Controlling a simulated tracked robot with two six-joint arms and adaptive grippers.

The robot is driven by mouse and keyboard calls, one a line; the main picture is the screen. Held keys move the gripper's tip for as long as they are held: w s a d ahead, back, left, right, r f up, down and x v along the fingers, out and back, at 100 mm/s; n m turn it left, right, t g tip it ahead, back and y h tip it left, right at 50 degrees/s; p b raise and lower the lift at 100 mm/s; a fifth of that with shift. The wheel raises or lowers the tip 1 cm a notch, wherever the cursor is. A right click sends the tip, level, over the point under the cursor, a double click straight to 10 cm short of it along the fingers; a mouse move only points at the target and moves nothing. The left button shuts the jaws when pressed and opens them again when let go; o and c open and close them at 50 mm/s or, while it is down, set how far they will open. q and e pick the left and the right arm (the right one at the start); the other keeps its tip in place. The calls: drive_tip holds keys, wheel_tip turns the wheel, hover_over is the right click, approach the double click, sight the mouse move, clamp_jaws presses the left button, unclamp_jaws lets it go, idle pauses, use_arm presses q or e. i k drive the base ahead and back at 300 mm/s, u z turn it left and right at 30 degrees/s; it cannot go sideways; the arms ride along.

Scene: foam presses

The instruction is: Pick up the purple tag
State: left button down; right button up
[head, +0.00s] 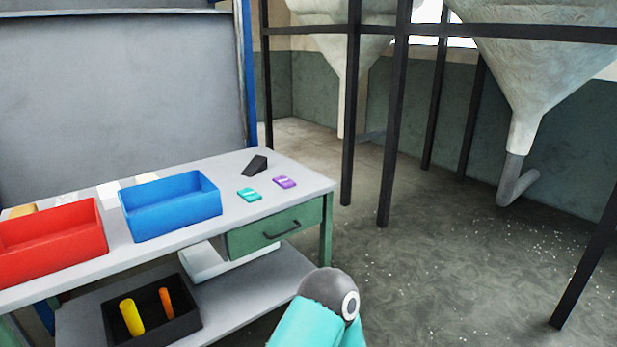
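The purple tag (285,182) lies flat on the right part of the grey table top (240,215), near its right end. A teal tag (249,195) lies to its left, a little nearer the front edge, apart from it. A teal and dark grey link of my arm shows at the bottom centre, well in front of the table. Neither of my grippers shows in the head view.
A blue bin (170,205) and a red bin (52,240) stand left of the tags. A dark wedge (255,166) sits behind them. Below are a green drawer (275,230) and a shelf with a black crate (185,332). Dark posts (393,120) stand to the right.

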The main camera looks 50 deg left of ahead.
sight(283, 181)
drive_tip(key=z, duration=0.05)
drive_tip(key=i, duration=2.6)
drive_tip(key=u, duration=1.35)
drive_tip(key=i, duration=0.15)
drive_tip(key=u, duration=2.65)
drive_tip(key=i, duration=1.05)
drive_tip(key=z, duration=0.55)
